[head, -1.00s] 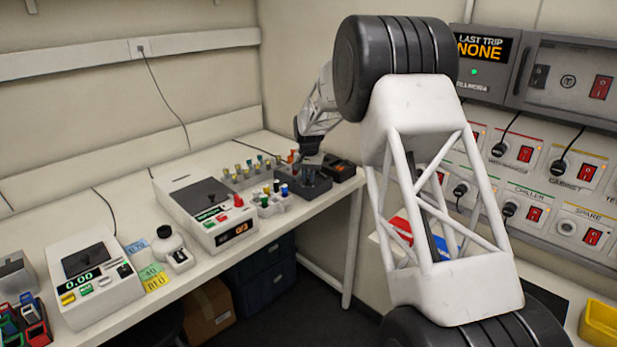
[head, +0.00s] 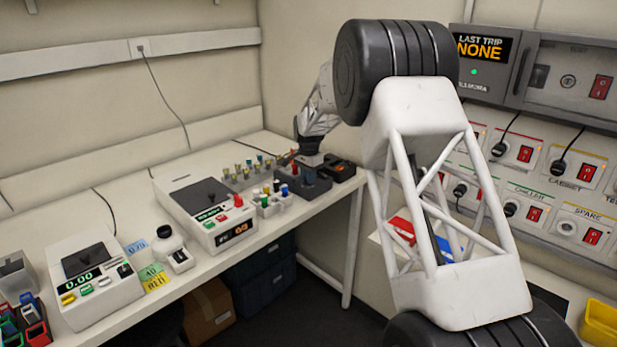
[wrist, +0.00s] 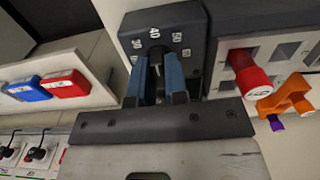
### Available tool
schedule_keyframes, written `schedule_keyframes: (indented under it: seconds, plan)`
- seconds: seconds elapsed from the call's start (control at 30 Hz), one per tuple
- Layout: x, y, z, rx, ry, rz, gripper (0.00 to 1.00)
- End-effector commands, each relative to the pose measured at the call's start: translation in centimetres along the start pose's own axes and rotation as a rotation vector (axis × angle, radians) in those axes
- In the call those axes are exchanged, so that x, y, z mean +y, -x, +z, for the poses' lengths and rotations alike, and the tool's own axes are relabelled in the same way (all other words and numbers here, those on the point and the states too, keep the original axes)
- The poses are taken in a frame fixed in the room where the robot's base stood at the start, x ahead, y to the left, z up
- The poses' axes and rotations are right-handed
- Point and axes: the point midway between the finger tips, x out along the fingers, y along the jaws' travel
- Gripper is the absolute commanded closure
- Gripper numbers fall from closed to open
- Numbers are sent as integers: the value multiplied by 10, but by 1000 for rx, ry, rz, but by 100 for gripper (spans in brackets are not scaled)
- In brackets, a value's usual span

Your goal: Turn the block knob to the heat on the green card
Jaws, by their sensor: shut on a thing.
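The dark heating block (wrist: 195,28) in the wrist view has a dial face marked 30, 40, 50 and 60. Its dark knob (wrist: 157,62) sits below these marks, between the two blue fingers of my gripper (wrist: 158,80). My gripper is shut on the knob, and the fingers hide much of it. I cannot clearly read where the knob points. In the head view my gripper is at the dark block (head: 312,186) at the far end of the bench. The green card (head: 152,271) lies at the bench front and reads 40.
A blue card (head: 137,246) and a yellow card (head: 158,283) lie by the green one. A white instrument (head: 205,205) and a vial rack (head: 268,200) stand left of the block. In the wrist view a red knob (wrist: 250,78) and an orange clip (wrist: 285,97) are close on the right.

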Motion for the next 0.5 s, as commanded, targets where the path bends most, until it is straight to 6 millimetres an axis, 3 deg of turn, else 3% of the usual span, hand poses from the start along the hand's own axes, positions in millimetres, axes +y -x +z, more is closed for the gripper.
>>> schedule_keyframes:
  seconds: [0.27, 0.3, 0.43, 0.5]
  plan:
    - [0, 0, 1, -1, 0, 1, 100]
    - [0, 0, 1, -1, 0, 1, 82]
    - [0, 0, 0, -1, 1, 0, 62]
    - [0, 0, 0, -1, 1, 0, 61]
